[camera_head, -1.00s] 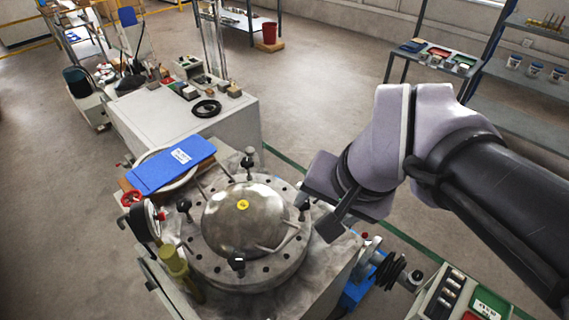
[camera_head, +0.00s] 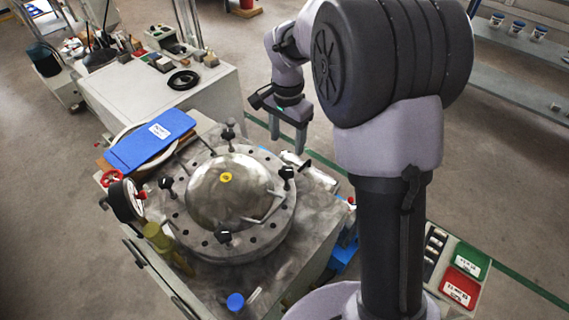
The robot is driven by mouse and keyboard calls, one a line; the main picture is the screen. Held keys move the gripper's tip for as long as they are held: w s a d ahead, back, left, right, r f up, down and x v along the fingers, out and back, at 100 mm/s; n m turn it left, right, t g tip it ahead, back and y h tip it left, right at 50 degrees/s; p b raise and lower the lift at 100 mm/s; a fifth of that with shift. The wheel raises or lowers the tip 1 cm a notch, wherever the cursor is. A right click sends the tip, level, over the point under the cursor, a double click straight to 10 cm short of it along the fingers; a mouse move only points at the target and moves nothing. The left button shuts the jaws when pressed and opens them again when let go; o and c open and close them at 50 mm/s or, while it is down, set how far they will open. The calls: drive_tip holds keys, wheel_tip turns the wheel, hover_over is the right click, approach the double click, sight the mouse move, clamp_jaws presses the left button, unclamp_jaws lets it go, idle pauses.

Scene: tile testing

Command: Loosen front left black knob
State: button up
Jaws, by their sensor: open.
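A round metal lid (camera_head: 222,190) with a polished dome and a yellow spot sits on the stone-grey machine top. Black knobs stand around its rim: a front knob (camera_head: 224,237), a left knob (camera_head: 167,183), a right knob (camera_head: 287,175) and a back knob (camera_head: 229,130). Which one the task calls front left, I cannot tell for sure. My gripper (camera_head: 287,143) points down with its fingers apart, empty. In the picture it is above and right of the lid, near the right knob and clear of every knob.
A blue binder (camera_head: 151,141) lies at the lid's back left. A pressure gauge (camera_head: 126,200), a yellow-green valve part (camera_head: 158,238) and a blue cap (camera_head: 235,302) are near the left and front. A white cabinet (camera_head: 130,92) with a black cable coil stands behind.

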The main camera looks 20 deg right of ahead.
sight(287, 170)
wheel_tip(287, 170, down, 12)
drive_tip(key=b, duration=0.4)
drive_tip(key=shift+w+f, duration=0.1)
drive_tip(key=shift+f, duration=0.1)
clamp_jaws()
